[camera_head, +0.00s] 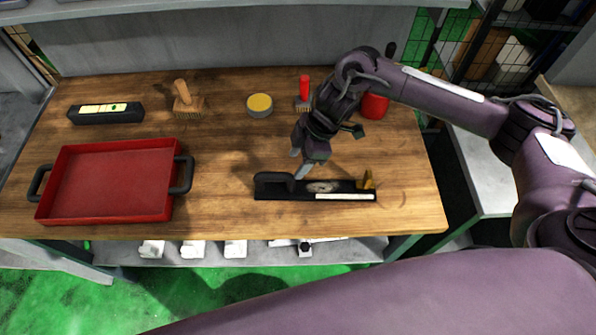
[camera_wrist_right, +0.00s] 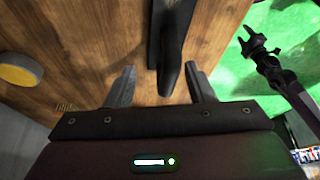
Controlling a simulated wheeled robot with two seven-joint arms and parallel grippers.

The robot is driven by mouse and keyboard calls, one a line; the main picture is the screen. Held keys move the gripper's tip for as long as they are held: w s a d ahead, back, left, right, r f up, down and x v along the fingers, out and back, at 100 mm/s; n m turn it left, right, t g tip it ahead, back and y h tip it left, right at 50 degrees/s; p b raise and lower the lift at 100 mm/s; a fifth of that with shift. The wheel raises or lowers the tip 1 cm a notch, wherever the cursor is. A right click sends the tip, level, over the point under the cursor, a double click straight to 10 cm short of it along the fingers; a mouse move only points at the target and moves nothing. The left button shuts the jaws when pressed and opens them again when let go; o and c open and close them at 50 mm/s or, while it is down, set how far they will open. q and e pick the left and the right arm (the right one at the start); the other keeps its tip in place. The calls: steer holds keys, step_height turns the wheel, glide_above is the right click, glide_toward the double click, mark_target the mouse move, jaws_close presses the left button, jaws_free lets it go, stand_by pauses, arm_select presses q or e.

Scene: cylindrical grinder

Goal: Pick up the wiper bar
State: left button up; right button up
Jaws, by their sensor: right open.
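The wiper bar, as I take it, is the long black tool (camera_head: 330,190) near the table's front edge. It has a raised black handle at its left end, a pale strip and a gold-coloured piece at its right end. My right gripper (camera_head: 300,163) is open and empty above its left part, pointing down. In the right wrist view the black handle (camera_wrist_right: 168,60) shows between the spread fingers of my right gripper (camera_wrist_right: 161,75), with gaps on both sides. My left gripper is not in the head view; a dark jaw-like end (camera_wrist_right: 262,45) in the wrist view may be it.
A red tray (camera_head: 110,182) with black handles stands at the left of the wooden table (camera_head: 228,205). A black box-like bar (camera_head: 105,113), a brush (camera_head: 187,103), a yellow-topped tin (camera_head: 260,104), a red-handled brush (camera_head: 304,90) and a red container (camera_head: 375,105) stand along the back.

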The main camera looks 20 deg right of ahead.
mark_target(291, 180)
steer(key=f, duration=0.1)
steer(key=s+a+f+p, duration=0.1)
steer(key=f+p, duration=0.1)
steer(key=shift+s+a+f, duration=0.1)
steer(key=shift+s+a, duration=0.15)
steer(key=shift+s, duration=0.15)
steer(key=x, duration=0.2)
steer(key=shift+w+f+p, duration=0.2)
steer(key=shift+f+p, duration=0.15)
steer(key=shift+f, duration=0.05)
steer(key=shift+a+f, duration=0.2)
steer(key=shift+f, duration=0.15)
steer(key=c, duration=0.8)
jaws_close()
arm_select(q)
steer(key=shift+g, duration=0.3)
steer(key=s, duration=0.1)
steer(key=s+r, duration=0.1)
steer(key=s, duration=0.1)
steer(key=s+r, duration=0.1)
steer(key=shift+s+r, duration=0.25)
steer(key=shift+s, duration=0.15)
arm_select(e)
steer(key=shift+r, duration=0.15)
